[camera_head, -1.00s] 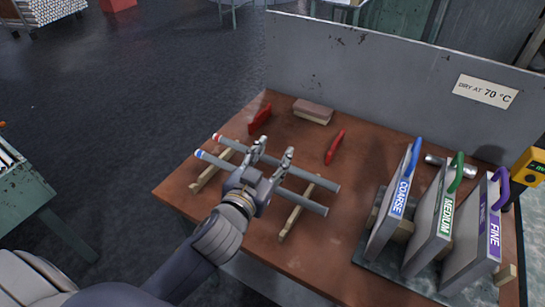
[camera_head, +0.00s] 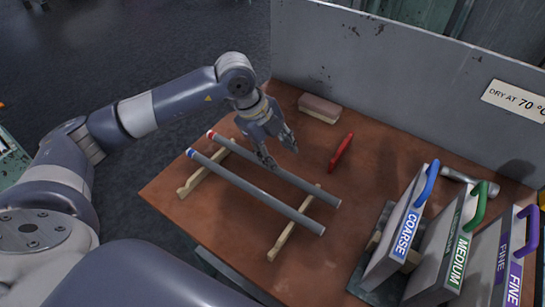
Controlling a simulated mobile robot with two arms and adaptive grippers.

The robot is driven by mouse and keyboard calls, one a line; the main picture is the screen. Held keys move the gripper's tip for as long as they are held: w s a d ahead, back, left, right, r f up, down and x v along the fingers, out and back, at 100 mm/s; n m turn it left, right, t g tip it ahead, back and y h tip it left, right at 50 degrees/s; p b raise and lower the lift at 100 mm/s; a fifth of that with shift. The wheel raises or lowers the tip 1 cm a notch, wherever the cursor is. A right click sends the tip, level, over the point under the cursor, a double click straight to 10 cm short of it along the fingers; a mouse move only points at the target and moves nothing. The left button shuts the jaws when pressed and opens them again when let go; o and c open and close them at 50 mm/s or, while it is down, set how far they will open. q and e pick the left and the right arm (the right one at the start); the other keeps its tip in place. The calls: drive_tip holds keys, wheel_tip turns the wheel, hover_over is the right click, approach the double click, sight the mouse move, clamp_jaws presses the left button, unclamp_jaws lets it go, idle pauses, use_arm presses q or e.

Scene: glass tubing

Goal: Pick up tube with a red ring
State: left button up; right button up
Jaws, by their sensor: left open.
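The grey tube with a red ring (camera_head: 310,186) lies across two wooden rails, its ringed end at the upper left. A like tube with a blue ring (camera_head: 256,193) lies parallel to it on the near side. My left gripper (camera_head: 283,157) is open, its fingers pointing down right at the far side of the red-ringed tube. The nearer finger overlaps that tube in the picture; I cannot tell whether they touch. No tube is held. My right gripper is not in view.
The rails (camera_head: 282,243) rest on a brown table (camera_head: 225,229). A red tool (camera_head: 341,152) and a block (camera_head: 319,109) lie beyond the tubes. Labelled boards, COARSE (camera_head: 397,246), MEDIUM and FINE, stand at right. A grey panel (camera_head: 400,75) closes the back.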

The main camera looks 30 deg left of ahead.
use_arm(q)
drive_tip(key=w+a+n+y, duration=0.2)
drive_tip(key=a+y, duration=0.1)
drive_tip(key=a, duration=0.5)
drive_tip(key=p, duration=0.1)
hover_over(259, 161)
drive_tip(key=f, duration=0.4)
drive_tip(key=shift+s+a, duration=0.2)
drive_tip(key=shift+f+p, duration=0.55)
drive_tip(key=shift+f, duration=0.1)
drive_tip(key=f, duration=0.1)
drive_tip(key=f+p, duration=0.1)
drive_tip(key=f, duration=0.1)
drive_tip(key=shift+w+d+f+p, duration=0.2)
drive_tip(key=shift+w+f+p, duration=0.05)
drive_tip(key=shift+f+p, duration=0.05)
drive_tip(key=shift+w+f, duration=0.1)
drive_tip(key=shift+f, duration=0.35)
clamp_jaws()
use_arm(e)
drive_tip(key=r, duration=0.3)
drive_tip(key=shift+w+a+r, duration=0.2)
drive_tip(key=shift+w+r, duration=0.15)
